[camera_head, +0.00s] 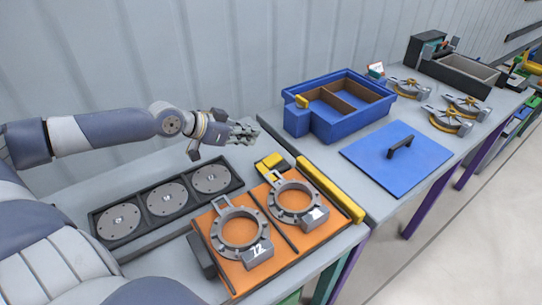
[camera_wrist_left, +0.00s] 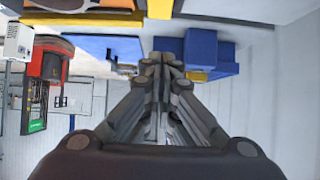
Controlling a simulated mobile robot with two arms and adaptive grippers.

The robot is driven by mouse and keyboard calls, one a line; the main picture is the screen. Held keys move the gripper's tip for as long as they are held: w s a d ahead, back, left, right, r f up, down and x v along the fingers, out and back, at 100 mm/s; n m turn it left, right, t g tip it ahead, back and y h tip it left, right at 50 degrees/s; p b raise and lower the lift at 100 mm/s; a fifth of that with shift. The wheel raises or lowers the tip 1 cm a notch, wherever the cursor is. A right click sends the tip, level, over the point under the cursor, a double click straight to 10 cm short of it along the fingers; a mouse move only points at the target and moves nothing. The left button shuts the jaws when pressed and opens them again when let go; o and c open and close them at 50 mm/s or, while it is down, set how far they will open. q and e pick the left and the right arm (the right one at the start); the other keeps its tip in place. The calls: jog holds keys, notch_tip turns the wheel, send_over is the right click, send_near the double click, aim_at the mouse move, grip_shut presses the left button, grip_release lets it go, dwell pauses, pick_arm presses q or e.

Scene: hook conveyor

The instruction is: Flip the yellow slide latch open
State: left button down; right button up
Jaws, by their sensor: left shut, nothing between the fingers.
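A small yellow piece (camera_head: 302,101), which looks like the slide latch, sits at the near left corner of the blue box (camera_head: 352,120); I cannot tell its position. Other yellow parts are a block (camera_head: 265,166) and a long bar (camera_head: 335,192) beside the orange plate. My left gripper (camera_head: 246,130) is above the back of the near table, left of the blue box and apart from it. Its fingers are together and empty, as the left wrist view shows too (camera_wrist_left: 163,62). Blue and yellow parts show beyond the fingertips there. My right gripper is not in view.
An orange plate (camera_head: 225,262) carries two grey ring clamps. A dark tray (camera_head: 95,219) with several grey discs lies left of it. A blue lid (camera_head: 420,167) with a black handle lies at the right. Several brass-grey parts and a dark bin (camera_head: 461,80) stand farther back.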

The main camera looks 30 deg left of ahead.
pick_arm(q)
jog(key=b, duration=0.1)
send_over(271, 158)
jog(key=f, duration=0.4)
jog(key=shift+s+f, duration=0.2)
jog(key=shift+f, duration=0.15)
notch_tip(271, 158, down, 2)
jog(key=shift+w+f+p, duration=0.15)
jog(key=shift+f+p, duration=0.1)
jog(key=shift+p, duration=0.2)
jog(key=shift+f, duration=0.6)
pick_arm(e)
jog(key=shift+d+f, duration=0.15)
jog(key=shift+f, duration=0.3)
